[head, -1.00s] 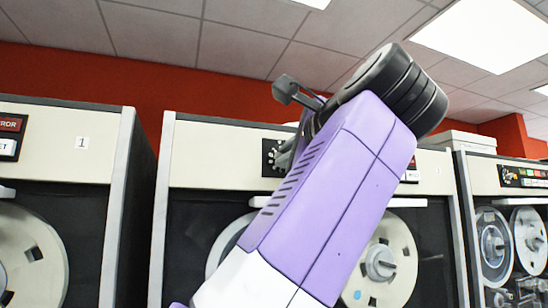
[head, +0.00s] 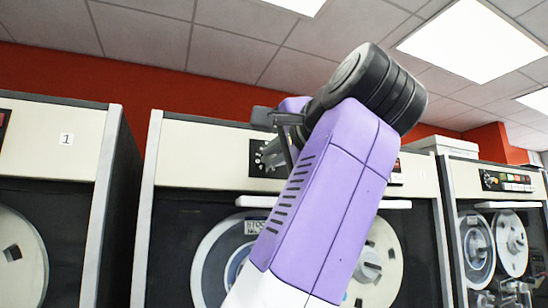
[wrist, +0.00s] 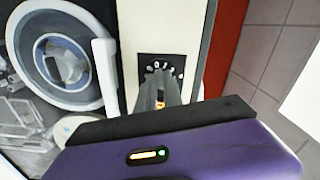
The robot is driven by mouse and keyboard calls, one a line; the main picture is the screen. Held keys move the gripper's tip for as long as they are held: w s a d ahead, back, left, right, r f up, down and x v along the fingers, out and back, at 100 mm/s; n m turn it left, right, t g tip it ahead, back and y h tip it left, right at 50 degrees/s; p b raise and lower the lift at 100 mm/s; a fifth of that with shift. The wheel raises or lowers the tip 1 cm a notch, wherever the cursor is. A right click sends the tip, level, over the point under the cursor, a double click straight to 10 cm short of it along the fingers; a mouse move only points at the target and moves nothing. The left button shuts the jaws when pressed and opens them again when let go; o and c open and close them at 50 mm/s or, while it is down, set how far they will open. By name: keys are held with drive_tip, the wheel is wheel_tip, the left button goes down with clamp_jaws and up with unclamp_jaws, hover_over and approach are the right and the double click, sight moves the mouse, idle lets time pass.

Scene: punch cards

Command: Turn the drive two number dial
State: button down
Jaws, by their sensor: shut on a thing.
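Drive two (head: 203,155) is the middle tape cabinet, with a cream top panel and a black lower front. Its number dial sits on a small black plate (head: 256,170) with white marks, partly hidden by my arm. The plate also shows in the wrist view (wrist: 148,60), with white marks in an arc. My gripper (wrist: 160,88) reaches onto this plate in the wrist view, its grey fingers shut on the dial's knob. The knob itself is hidden between the fingers. In the head view only part of my gripper (head: 274,155) shows beside my purple arm.
A cabinet marked 1 (head: 66,139) stands to the left, and another drive (head: 505,170) with coloured buttons to the right. A white handle bar (head: 256,201) juts out below the dial. Tape reels (head: 222,262) lie beneath it.

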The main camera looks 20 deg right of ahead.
drive_tip(key=shift+f+n, duration=0.1)
drive_tip(key=shift+n, duration=0.2)
drive_tip(key=c, duration=1.5)
unclamp_jaws()
drive_tip(key=shift+s+b, duration=1.2)
drive_tip(key=shift+s, duration=2.7)
